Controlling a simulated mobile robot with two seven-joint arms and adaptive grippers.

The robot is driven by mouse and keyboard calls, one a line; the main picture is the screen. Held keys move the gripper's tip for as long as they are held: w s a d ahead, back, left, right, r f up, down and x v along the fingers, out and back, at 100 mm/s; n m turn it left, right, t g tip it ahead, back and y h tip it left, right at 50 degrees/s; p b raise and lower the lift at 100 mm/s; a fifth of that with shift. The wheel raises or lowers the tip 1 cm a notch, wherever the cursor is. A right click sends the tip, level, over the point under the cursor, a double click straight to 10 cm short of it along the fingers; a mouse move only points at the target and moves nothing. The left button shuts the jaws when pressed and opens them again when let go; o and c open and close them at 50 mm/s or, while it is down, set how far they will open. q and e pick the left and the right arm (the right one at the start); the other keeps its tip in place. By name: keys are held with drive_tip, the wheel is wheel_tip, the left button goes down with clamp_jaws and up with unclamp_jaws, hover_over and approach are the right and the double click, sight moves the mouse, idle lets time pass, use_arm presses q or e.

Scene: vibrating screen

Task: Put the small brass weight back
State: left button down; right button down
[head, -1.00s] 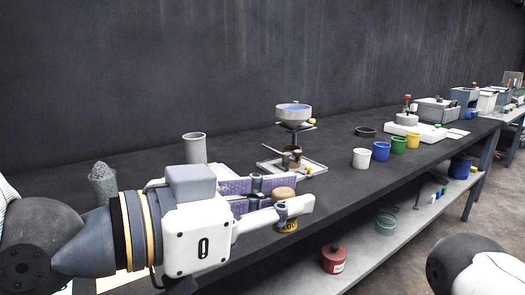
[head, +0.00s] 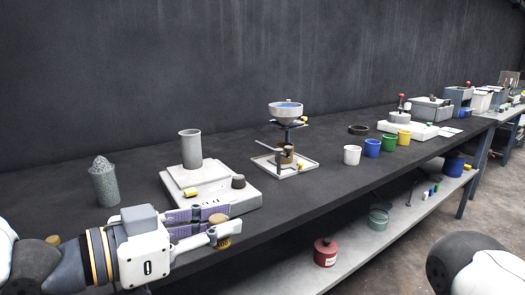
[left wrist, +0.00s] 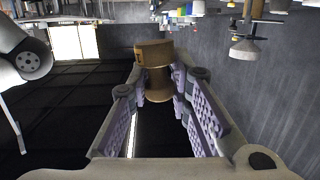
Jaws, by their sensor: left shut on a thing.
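In the left wrist view the weight (left wrist: 154,52) is upright between the fingertips, with a wide part, a narrower neck and a flared end. It is held by the table's front edge, in front of a white balance-like device (head: 240,198). I cannot tell whether it touches anything. A small yellowish thing (head: 53,240) shows beside my left arm, too small to identify. My right gripper is out of view; only part of that arm shows.
A grey cylinder (head: 190,150) stands on the white device. A grey container of gravel (head: 105,185) is to its left. A funnel stand (head: 285,110) and coloured cups, including a white one (head: 352,155), are to the right. A red pot (head: 326,252) sits on the lower shelf (head: 350,225).

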use_arm(q)
drive_tip(key=s+a+f+g, duration=0.1)
drive_tip(key=s+a+f, duration=0.5)
drive_tip(key=a+f, duration=0.5)
wheel_tip(320, 180, down, 3)
drive_tip(key=shift+s+r+m+h, duration=0.1)
drive_tip(key=shift+s+m+h, duration=0.05)
drive_tip(key=shift+m+h, duration=0.2)
drive_tip(key=shift+a, duration=0.1)
